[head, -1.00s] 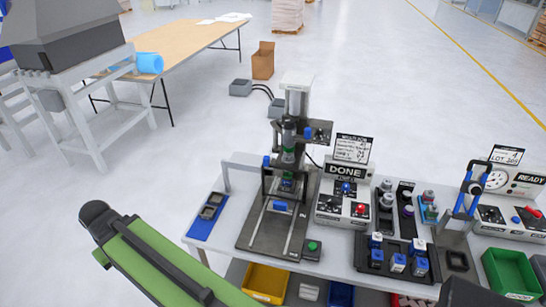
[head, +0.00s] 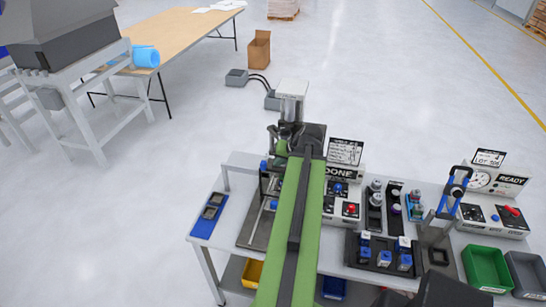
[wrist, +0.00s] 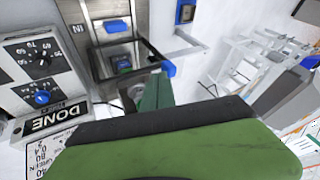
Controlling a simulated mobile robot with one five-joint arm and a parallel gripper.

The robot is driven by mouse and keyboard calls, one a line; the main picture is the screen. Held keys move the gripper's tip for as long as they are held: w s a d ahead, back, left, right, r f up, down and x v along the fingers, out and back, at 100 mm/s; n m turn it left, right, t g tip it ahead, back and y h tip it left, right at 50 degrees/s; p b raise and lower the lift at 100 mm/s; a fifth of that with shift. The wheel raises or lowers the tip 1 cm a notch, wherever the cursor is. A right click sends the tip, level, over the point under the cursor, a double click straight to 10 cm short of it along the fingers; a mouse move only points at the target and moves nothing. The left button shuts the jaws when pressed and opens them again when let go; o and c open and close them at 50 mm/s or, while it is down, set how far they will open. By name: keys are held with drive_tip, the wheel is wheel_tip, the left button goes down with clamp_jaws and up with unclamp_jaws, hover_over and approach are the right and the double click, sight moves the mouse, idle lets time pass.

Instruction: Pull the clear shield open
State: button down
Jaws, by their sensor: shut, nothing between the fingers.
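The press (head: 291,90) stands on the bench, largely covered by my green arm in the head view. The shield's dark frame (wrist: 149,50) shows in the wrist view, with what looks like its blue handle (wrist: 168,68) at one edge. That blue piece also shows left of my arm in the head view (head: 263,165). The clear pane itself is hard to make out. My gripper (wrist: 155,92) is shut and empty, its green finger just below the blue handle in the picture. Whether they touch, I cannot tell. My gripper's tip is hidden in the head view.
A control box with a DONE sign (head: 338,172) stands close to the right of the press. Racks of small parts (head: 383,256), a gauge box (head: 492,215) and a green bin (head: 487,268) fill the right.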

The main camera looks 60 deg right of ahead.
drive_tip(key=s+d+r+m, duration=0.1)
drive_tip(key=s+d, duration=0.2)
drive_tip(key=s, duration=0.1)
drive_tip(key=w+f+b, duration=0.7)
drive_tip(key=w, duration=0.2)
drive_tip(key=shift+w+d+f+h+b, duration=0.25)
drive_tip(key=shift+d+f+h+b, duration=0.1)
drive_tip(key=shift+d+b, duration=0.1)
drive_tip(key=shift+w, duration=0.1)
